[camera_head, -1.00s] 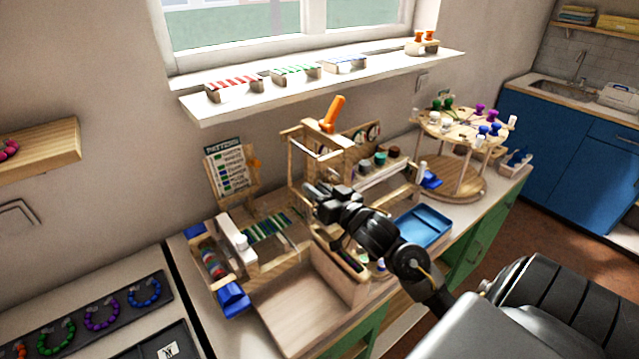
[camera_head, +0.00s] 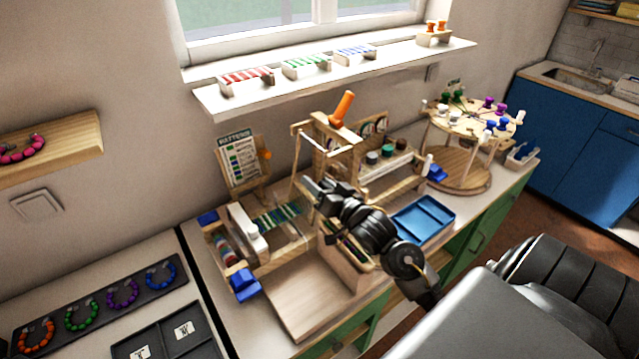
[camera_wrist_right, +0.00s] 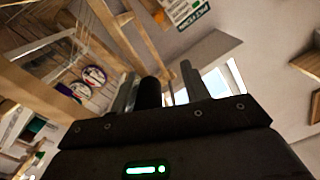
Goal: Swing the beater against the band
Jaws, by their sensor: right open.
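The band (camera_head: 278,217) is a strip of green, blue and pale stripes stretched on the small wooden loom on the bench. A light wooden swinging frame, which looks like the beater (camera_head: 297,160), stands upright behind and right of the band. My right gripper (camera_head: 312,188) is open beside the frame's lower part, right of the band. I cannot tell whether it touches the frame. In the right wrist view its two fingers (camera_wrist_right: 157,92) point at wooden bars and the wall, with a dark rounded shape between them that I cannot identify. My left gripper is out of view.
An orange handle (camera_head: 342,108) rises above the loom. A blue tray (camera_head: 423,220) and a round peg stand (camera_head: 460,168) are to the right. A pattern card (camera_head: 239,160) stands behind. The wooden board (camera_head: 312,290) in front is bare.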

